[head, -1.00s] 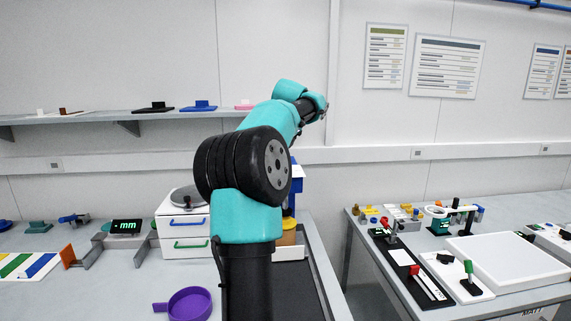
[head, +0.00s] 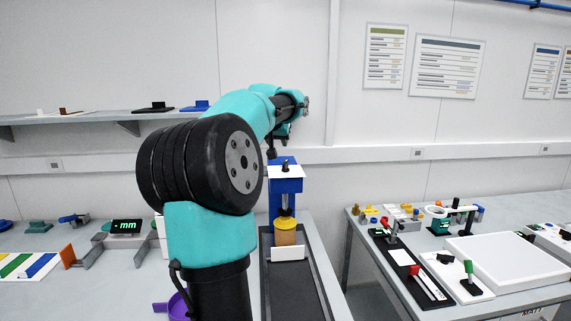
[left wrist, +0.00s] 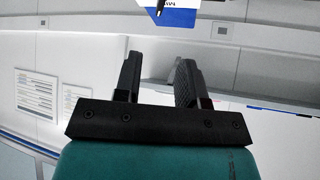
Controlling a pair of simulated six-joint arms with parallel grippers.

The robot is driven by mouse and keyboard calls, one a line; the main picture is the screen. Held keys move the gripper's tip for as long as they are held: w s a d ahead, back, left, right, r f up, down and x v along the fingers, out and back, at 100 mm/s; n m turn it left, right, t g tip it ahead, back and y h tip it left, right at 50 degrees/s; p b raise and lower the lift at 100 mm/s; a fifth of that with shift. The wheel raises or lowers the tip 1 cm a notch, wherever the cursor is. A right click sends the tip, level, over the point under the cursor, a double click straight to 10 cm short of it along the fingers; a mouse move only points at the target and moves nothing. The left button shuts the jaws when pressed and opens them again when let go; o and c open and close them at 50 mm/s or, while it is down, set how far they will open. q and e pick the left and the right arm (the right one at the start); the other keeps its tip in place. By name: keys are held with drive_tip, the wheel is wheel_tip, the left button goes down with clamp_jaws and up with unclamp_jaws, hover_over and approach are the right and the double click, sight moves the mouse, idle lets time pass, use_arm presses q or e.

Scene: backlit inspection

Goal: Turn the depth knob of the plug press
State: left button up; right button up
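The plug press (head: 287,186) is a blue frame with a white top plate, standing behind my left arm. A cork-coloured round piece (head: 285,236) sits below the press's plunger. My left gripper (head: 271,153) hangs just above and to the left of the knob, small and partly hidden by my arm. In the left wrist view my left gripper (left wrist: 159,60) is open, with nothing between its fingers. The blue press (left wrist: 185,17) shows at the top edge there, beyond the fingertips. My right gripper is out of view.
The press stands on a dark track (head: 290,285) along the bench edge. A purple pan (head: 178,303) and white drawers are partly hidden behind my arm. A wall shelf (head: 95,119) runs behind. A second bench with several fixtures stands right, across a gap.

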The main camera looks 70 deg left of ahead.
sight(286, 166)
use_arm(q)
drive_tip(key=x, duration=1.5)
drive_tip(key=shift+w+a+f, duration=0.1)
drive_tip(key=shift+a+f, duration=0.15)
drive_tip(key=shift+f, duration=0.05)
clamp_jaws()
